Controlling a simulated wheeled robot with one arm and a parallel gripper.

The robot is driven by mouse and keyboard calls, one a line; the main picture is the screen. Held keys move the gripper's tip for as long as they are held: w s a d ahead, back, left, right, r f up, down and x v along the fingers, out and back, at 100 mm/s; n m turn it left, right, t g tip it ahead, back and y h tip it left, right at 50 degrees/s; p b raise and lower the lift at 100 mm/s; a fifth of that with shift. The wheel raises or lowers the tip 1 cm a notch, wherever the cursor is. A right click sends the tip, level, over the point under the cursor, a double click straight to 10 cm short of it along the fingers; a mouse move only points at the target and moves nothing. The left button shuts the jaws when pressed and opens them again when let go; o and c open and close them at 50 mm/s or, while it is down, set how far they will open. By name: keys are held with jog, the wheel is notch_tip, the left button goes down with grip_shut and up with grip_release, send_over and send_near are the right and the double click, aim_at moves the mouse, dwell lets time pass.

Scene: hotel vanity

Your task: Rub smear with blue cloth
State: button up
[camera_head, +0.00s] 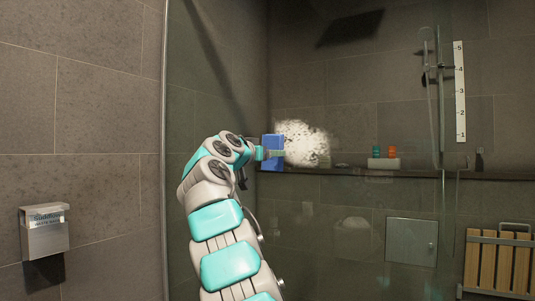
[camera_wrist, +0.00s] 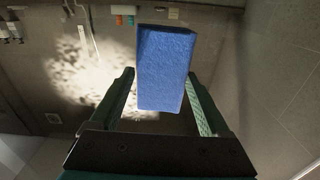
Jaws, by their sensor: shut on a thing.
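The smear (camera_head: 306,145) is a whitish, speckled patch on the shower glass in the head view. It also shows in the wrist view (camera_wrist: 92,72), left of the cloth. The blue cloth (camera_head: 273,142) looks like a thick rectangular block and stands at the left edge of the smear. It fills the middle of the wrist view (camera_wrist: 166,60). My gripper (camera_wrist: 161,76) is shut on the blue cloth, with one finger on each side. In the head view my gripper (camera_head: 268,153) is partly hidden by my arm. I cannot tell whether the cloth touches the glass.
A ledge (camera_head: 345,171) runs behind the glass with a green bottle (camera_head: 377,151) and an orange bottle (camera_head: 392,152). A numbered white strip (camera_head: 460,92) is at the right. A metal wall box (camera_head: 45,232) is at the left, and a slatted wooden seat (camera_head: 497,262) at lower right.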

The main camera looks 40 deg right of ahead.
jog(key=shift+w+d, duration=0.1)
jog(key=shift+d, duration=0.25)
